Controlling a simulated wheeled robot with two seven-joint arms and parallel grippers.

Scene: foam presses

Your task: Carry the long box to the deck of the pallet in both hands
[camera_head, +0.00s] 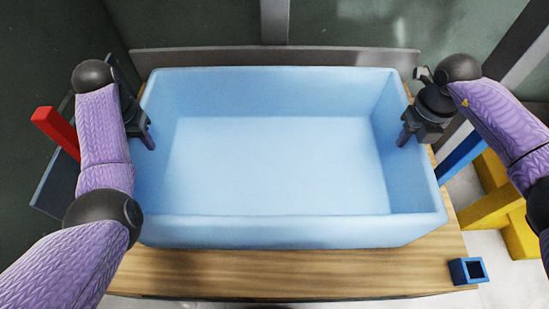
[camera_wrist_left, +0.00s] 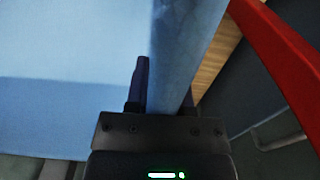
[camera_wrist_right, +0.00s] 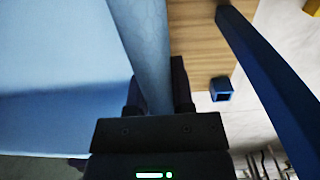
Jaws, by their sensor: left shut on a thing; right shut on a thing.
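The long box (camera_head: 280,165) is a light blue, open-topped, empty bin. It lies lengthwise from left to right over a wooden surface (camera_head: 290,275) in the head view. I cannot tell whether it touches the wood. My left gripper (camera_head: 148,140) is shut on the left end wall, and the wall shows between its fingers in the left wrist view (camera_wrist_left: 168,85). My right gripper (camera_head: 404,136) is shut on the right end wall, which also shows in the right wrist view (camera_wrist_right: 155,80). I cannot make out a pallet deck for certain.
A red bar (camera_head: 55,130) stands left of the box. A blue bar (camera_head: 462,156) and yellow parts (camera_head: 495,205) stand at the right. A small blue square holder (camera_head: 467,271) sits at the wood's front right corner. A grey ledge (camera_head: 275,58) runs behind the box.

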